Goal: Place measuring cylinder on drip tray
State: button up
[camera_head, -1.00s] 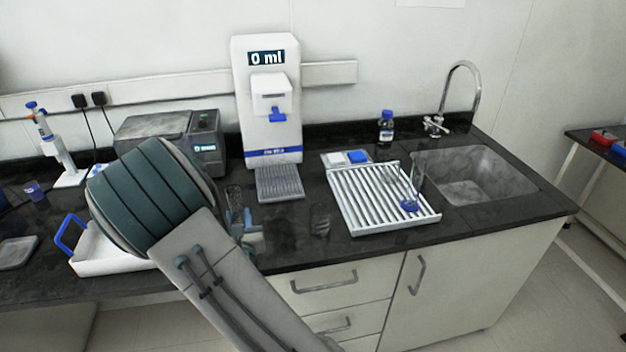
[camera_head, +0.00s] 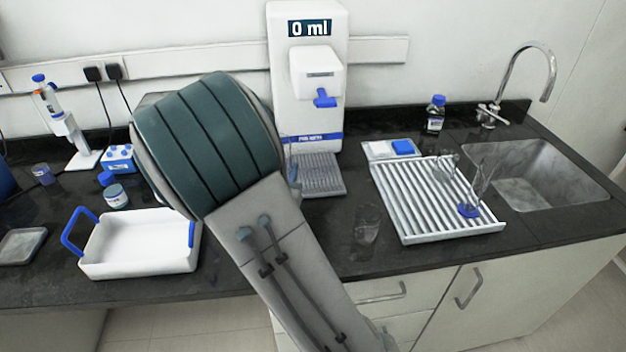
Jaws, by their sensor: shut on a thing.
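The drip tray (camera_head: 324,178) is a grey ribbed plate at the foot of the white water dispenser (camera_head: 308,80), whose display reads 0 ml. My arm covers most of my gripper (camera_head: 293,178); only a sliver shows at the arm's right edge, beside the tray's left side. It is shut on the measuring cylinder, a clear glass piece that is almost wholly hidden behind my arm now. Whether the cylinder touches the tray cannot be told. Most of the tray's surface in view is bare.
A clear beaker (camera_head: 367,224) stands on the dark counter right of my arm. A white drying rack (camera_head: 408,216) holds glassware, including a blue-footed piece (camera_head: 468,210). A sink (camera_head: 556,178) is at the right. A white blue-handled tub (camera_head: 140,262) stands at the left.

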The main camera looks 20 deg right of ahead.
jog(key=s+d+f+m+g+h+b, duration=0.2)
jog(key=s+d+m+g+h+b, duration=0.2)
jog(key=s+d+m+g+h, duration=0.25)
jog(key=shift+n+t+y, duration=0.25)
jog(key=shift+n+y, duration=0.3)
jog(key=shift+n, duration=0.1)
jog(key=shift+w+d+f+p, duration=0.45)
jog(key=shift+w+d, duration=0.6)
jog(key=shift+w, duration=1.7)
jog(key=shift+w+d+f+p, duration=0.3)
jog(key=shift+w+d+f, duration=0.55)
jog(key=shift+w, duration=1.85)
jog(key=shift+w+d+f+p, duration=0.3)
jog(key=shift+w+d, duration=1)
jog(key=shift+w, duration=1.45)
jog(key=shift+f, duration=0.2)
jog(key=o, duration=1.1)
jog(key=shift+r, duration=0.15)
